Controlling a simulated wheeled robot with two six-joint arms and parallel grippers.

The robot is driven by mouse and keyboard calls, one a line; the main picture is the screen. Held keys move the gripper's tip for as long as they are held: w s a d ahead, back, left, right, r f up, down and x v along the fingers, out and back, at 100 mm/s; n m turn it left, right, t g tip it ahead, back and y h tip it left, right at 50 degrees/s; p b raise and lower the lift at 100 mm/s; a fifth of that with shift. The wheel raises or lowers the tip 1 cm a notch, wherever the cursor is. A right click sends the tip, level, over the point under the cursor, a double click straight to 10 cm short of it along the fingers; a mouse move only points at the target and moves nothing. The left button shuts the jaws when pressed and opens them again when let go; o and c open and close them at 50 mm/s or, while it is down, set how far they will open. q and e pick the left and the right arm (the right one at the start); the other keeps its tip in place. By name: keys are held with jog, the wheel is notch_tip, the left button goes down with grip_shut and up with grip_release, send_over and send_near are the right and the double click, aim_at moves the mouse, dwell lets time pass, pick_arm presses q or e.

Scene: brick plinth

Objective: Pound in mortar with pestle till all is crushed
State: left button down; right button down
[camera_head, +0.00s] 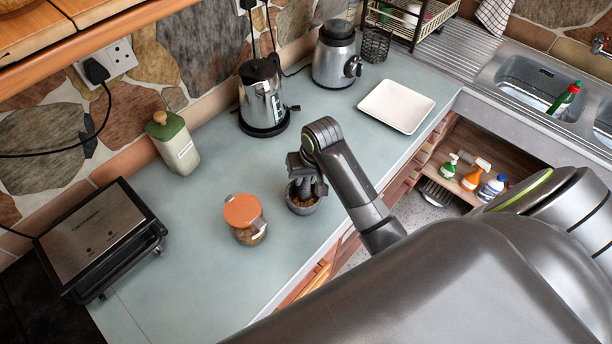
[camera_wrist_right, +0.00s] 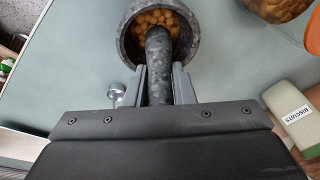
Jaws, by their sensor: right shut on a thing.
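The dark stone mortar (camera_head: 303,207) stands on the counter near its front edge. In the right wrist view the mortar (camera_wrist_right: 126,46) holds several tan, rounded pieces (camera_wrist_right: 152,18) that look whole. My right gripper (camera_head: 305,184) is above the mortar, shut on the dark speckled pestle (camera_wrist_right: 159,62). The pestle's far end is inside the mortar's opening, among or over the pieces; whether it touches them I cannot tell. In the head view the gripper hides most of the pestle. My left gripper is not in view.
A jar with an orange lid (camera_head: 242,210) stands close left of the mortar. A contact grill (camera_head: 98,234), a biscuit container (camera_head: 174,142), a kettle (camera_head: 262,96) and a blender (camera_head: 336,55) stand farther off. A white plate (camera_head: 396,106) lies toward the sink. Counter between is clear.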

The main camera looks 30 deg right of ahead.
jog(key=shift+f, duration=0.15)
jog(key=shift+x, duration=0.9)
jog(key=shift+s, duration=0.2)
jog(key=shift+w+v, duration=0.25)
jog(key=shift+v, duration=0.85)
jog(key=shift+f, duration=0.1)
jog(key=shift+s+x, duration=0.2)
jog(key=shift+x, duration=0.75)
